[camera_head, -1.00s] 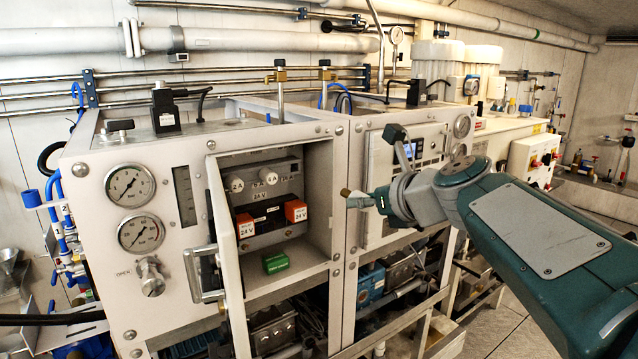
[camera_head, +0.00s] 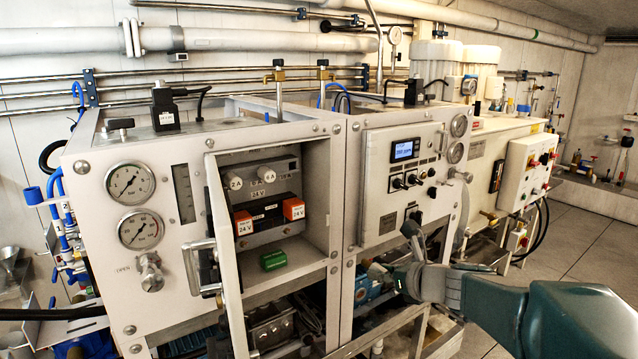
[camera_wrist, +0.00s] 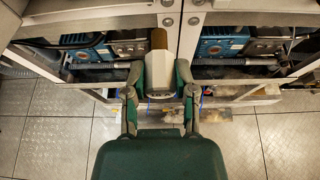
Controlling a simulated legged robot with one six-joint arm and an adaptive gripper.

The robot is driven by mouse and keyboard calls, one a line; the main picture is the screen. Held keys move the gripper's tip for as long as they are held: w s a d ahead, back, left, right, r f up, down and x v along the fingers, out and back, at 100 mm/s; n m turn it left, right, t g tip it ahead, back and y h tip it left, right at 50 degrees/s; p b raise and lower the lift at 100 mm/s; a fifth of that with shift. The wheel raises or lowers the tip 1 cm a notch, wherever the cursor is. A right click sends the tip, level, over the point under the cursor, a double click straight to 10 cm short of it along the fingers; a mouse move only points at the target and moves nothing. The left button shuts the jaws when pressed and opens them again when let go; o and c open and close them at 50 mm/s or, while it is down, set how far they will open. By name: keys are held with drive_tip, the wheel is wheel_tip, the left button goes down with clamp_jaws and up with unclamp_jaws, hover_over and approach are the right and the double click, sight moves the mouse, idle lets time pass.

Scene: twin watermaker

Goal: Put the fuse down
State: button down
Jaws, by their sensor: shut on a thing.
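The fuse (camera_wrist: 158,72) is a white body with a brown, brass-like tip, seen in the wrist view between my fingers. My gripper (camera_wrist: 161,84) is shut on it, with the tip pointing away from my palm. In the head view my gripper (camera_head: 402,274) is low in front of the right-hand panel, below its control face. The fuse is hard to make out there. Two white round fuse caps, marked 2A (camera_head: 236,183) and 6A (camera_head: 266,174), sit in the open compartment at left.
The open compartment's door (camera_head: 224,240) stands out toward the front. A green block (camera_head: 273,260) lies on the compartment floor, below orange-ended relays (camera_head: 294,209). Blue pump parts (camera_wrist: 222,46) and frame bars are behind the fuse. Tiled floor (camera_wrist: 50,140) is clear below.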

drive_tip(key=s+d+f+m+t+h, duration=0.1)
drive_tip(key=d+f, duration=0.4)
drive_tip(key=f, duration=0.4)
drive_tip(key=s+d+f+m+h, duration=0.2)
drive_tip(key=d+f, duration=0.3)
drive_tip(key=f, duration=0.4)
drive_tip(key=shift+m+t+h, duration=0.3)
drive_tip(key=shift+t, duration=0.1)
drive_tip(key=shift+a, duration=0.1)
